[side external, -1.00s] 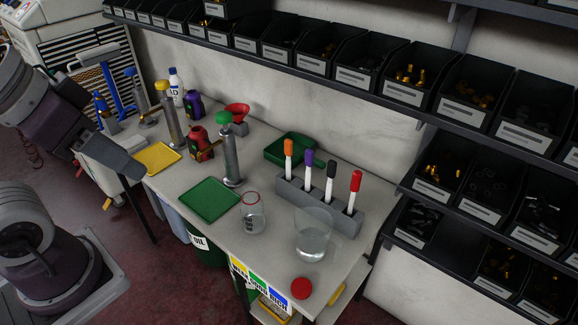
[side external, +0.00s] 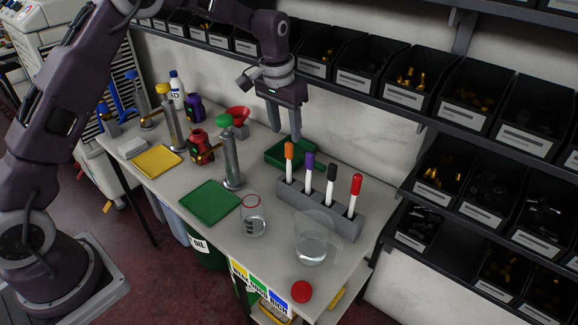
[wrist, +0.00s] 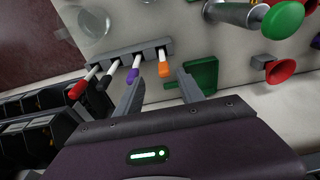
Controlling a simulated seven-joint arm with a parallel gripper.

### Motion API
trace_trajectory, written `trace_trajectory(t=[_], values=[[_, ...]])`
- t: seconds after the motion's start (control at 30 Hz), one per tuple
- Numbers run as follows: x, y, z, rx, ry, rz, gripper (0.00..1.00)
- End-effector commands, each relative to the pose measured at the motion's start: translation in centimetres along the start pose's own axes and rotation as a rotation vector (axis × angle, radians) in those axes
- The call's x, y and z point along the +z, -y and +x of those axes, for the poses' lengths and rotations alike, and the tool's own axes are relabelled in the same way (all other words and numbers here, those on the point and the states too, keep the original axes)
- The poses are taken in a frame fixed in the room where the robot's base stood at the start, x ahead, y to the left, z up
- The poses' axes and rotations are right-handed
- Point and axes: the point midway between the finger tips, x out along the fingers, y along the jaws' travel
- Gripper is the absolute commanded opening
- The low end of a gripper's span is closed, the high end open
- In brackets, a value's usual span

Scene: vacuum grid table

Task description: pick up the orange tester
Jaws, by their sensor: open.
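The orange tester (side external: 289,152), a white stick with an orange cap, stands upright at the left end of a grey rack (side external: 337,216). Testers with purple (side external: 309,160), black (side external: 331,171) and red (side external: 356,184) caps stand beside it. My gripper (side external: 286,134) is open and empty, pointing down, just above and behind the orange cap in the side view. In the wrist view, the orange tester (wrist: 164,66) shows near the gap between my open fingers (wrist: 158,79), toward the right finger. The purple tester (wrist: 134,73) is close to the left finger. I see no contact.
A green tray (side external: 272,155) lies just behind the rack, below my gripper. A shelf of black bins (side external: 365,65) runs close behind my wrist. A glass beaker (side external: 314,240), a flask (side external: 255,218) and a metal dispenser (side external: 232,165) stand in front and left.

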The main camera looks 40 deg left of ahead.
Motion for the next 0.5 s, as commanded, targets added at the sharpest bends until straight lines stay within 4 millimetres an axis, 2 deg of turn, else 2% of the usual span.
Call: trace_trajectory(t=[0.03, 0.1, 0.37, 0.5], values=[[-0.5, 0.1, 2.0, 0.001, 0.015, -0.001, 0.45], [-1.0, 0.2, 3.7, 0.002, 0.025, -0.001, 0.45], [-0.8, 0.4, 7.3, 0.002, 0.033, -0.001, 0.45], [-0.3, 0.6, 10.1, 0.002, 0.033, 0.0, 0.45]])
